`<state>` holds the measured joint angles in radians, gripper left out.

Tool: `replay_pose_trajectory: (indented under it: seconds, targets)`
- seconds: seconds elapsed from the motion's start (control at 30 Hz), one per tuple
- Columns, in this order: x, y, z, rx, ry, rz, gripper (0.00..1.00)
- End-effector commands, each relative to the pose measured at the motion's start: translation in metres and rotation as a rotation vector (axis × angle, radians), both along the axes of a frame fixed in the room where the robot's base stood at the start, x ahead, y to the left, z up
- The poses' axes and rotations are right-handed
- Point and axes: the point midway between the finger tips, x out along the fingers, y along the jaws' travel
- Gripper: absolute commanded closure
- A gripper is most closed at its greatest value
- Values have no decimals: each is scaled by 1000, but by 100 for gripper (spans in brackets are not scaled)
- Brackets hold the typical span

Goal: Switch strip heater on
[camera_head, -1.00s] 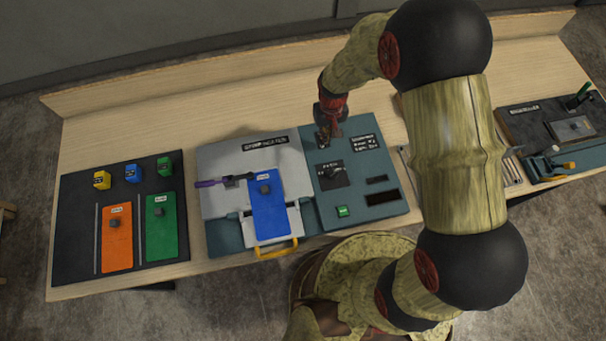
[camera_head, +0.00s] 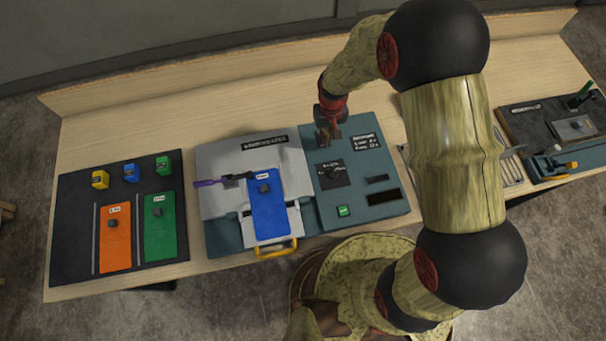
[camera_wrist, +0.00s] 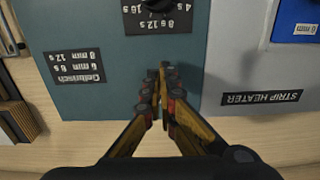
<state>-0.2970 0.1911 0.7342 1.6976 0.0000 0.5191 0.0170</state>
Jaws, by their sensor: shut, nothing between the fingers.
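The strip heater (camera_head: 222,165) is a light grey and teal unit with a "STRIP HEATER" label (camera_wrist: 261,98) and a blue sheet (camera_head: 268,217) on it. Its teal control panel (camera_head: 318,192) on the right carries a black dial (camera_head: 334,172), a green button (camera_head: 344,210) and dark windows. My gripper (camera_head: 327,142) is over the upper left of this panel, above the dial. In the wrist view my gripper (camera_wrist: 162,80) is shut and empty, its tips against the teal surface in the picture. Any switch under the fingers is hidden; I cannot tell whether they touch one.
A black board (camera_head: 75,215) with orange and green sheets and small coloured blocks lies at the left. Thin tools (camera_head: 511,165) and another dark station (camera_head: 535,130) lie at the right. My arm covers part of the table. The wooden table behind the heater is clear.

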Motion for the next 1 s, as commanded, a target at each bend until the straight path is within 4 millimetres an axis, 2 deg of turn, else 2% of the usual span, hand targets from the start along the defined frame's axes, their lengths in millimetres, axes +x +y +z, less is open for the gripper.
replay_pose_trajectory:
  seconds: [0.2, 1.0]
  targets:
    - [0, 0, -7, 0, 0, 0, 100]
    - [16, 4, -9, -3, 5, 0, 100]
